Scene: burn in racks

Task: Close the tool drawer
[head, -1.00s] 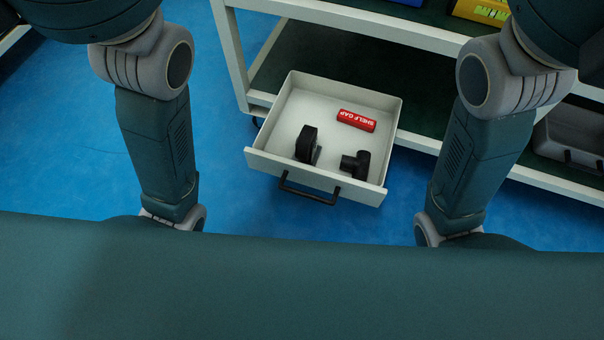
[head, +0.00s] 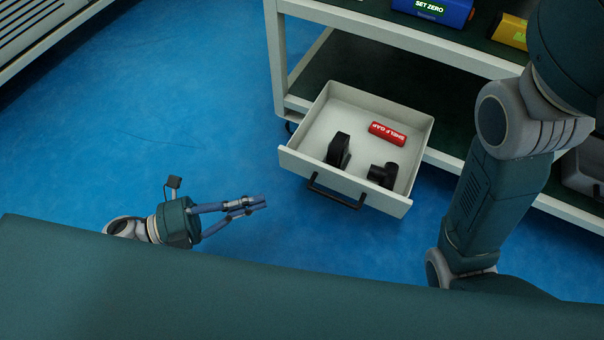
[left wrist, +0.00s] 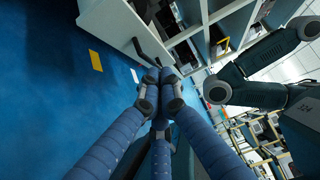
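The tool drawer (head: 376,197) is a pale tray pulled out from under the cart, with a black bar handle (head: 335,197) on its front. Inside lie a red "SHELF GAP" cylinder (head: 387,133) and two black items, one upright (head: 338,150) and one elbow-shaped (head: 383,175). My left gripper (head: 265,202) is left of the handle and apart from it, with its blue fingers together and nothing visible between them. In the left wrist view its fingertips (left wrist: 166,75) meet, and a pale panel with a dark handle (left wrist: 145,52) shows beyond them. My right gripper is out of view.
The pale-framed cart (head: 400,38) carries a blue "SET ZERO" device (head: 432,10) and a yellow one (head: 510,30) on top. A grey case (head: 582,175) sits on its lower shelf at right. Blue floor (head: 150,130) left of the drawer is clear.

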